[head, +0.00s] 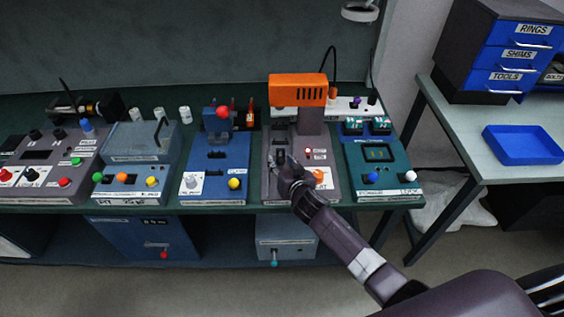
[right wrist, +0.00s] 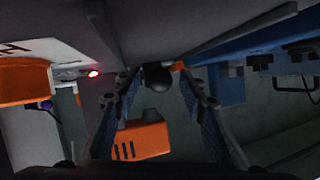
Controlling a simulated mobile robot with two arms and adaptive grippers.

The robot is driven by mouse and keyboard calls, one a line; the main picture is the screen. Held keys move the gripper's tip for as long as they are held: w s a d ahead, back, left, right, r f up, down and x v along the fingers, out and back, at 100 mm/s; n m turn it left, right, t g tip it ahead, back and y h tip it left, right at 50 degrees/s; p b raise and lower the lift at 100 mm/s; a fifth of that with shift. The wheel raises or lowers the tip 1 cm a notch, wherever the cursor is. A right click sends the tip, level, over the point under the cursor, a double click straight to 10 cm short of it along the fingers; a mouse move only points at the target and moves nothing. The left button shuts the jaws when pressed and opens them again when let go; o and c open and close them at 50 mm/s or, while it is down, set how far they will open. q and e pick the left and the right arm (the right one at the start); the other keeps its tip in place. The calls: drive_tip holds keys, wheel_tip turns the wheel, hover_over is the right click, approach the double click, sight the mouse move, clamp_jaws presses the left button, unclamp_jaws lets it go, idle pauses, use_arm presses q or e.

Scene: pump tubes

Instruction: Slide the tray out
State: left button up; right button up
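The grey station with the orange head (head: 298,90) stands on the bench in the head view. A dark narrow slot (head: 280,140) shows in its top panel; I cannot clearly make out the tray there. My right gripper (head: 278,163) is over the front of this panel and hides part of it. In the right wrist view, a round black knob (right wrist: 158,78) sits between the two fingers of the right gripper (right wrist: 160,88). The fingers are apart, with visible gaps on both sides of the knob. My left gripper is in neither view.
A blue station (head: 230,160) stands close on the left and a green station (head: 380,157) on the right. A red light (head: 308,151) and an orange button (head: 320,177) are beside the gripper. An open blue bin (head: 525,146) is on the side table.

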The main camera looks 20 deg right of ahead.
clamp_jaws()
drive_tip(key=s+a+p, duration=0.1)
drive_tip(key=s+a, duration=0.2)
drive_tip(key=s, duration=0.9)
drive_tip(key=shift+s+a+p, duration=0.35)
drive_tip(key=shift+o, duration=0.4)
unclamp_jaws()
